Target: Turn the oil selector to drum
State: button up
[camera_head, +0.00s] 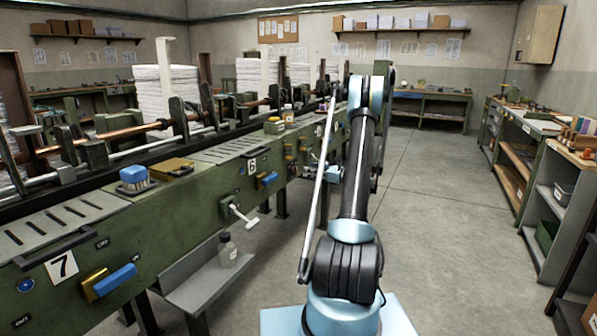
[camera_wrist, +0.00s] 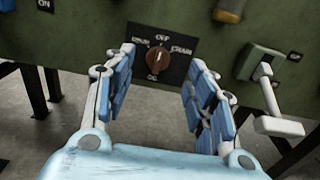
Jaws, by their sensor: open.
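The oil selector (camera_wrist: 157,61) is a round brown knob on a black plate (camera_wrist: 178,70) in the wrist view. The plate reads what looks like DRUM at left, OFF at top, CHAIN at right and OIL below. A pale mark on the knob points up, roughly toward OFF. My gripper (camera_wrist: 162,56) is open, with blue-padded fingers on either side of the knob in the picture; a gap shows on both sides and nothing is held. In the head view my arm hides the selector, and the gripper is mostly hidden.
In the wrist view a white-handled lever (camera_wrist: 268,98) sits close right of my gripper. The green machine bench (camera_head: 120,225) runs along the left, with another white lever (camera_head: 243,214) and a bottle (camera_head: 227,250) on a low shelf. The floor (camera_head: 440,190) at right is clear.

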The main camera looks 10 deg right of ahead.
aim_at(295, 170)
jog(key=x, duration=0.7)
jog(key=shift+w+a, duration=0.1)
jog(key=c, duration=1)
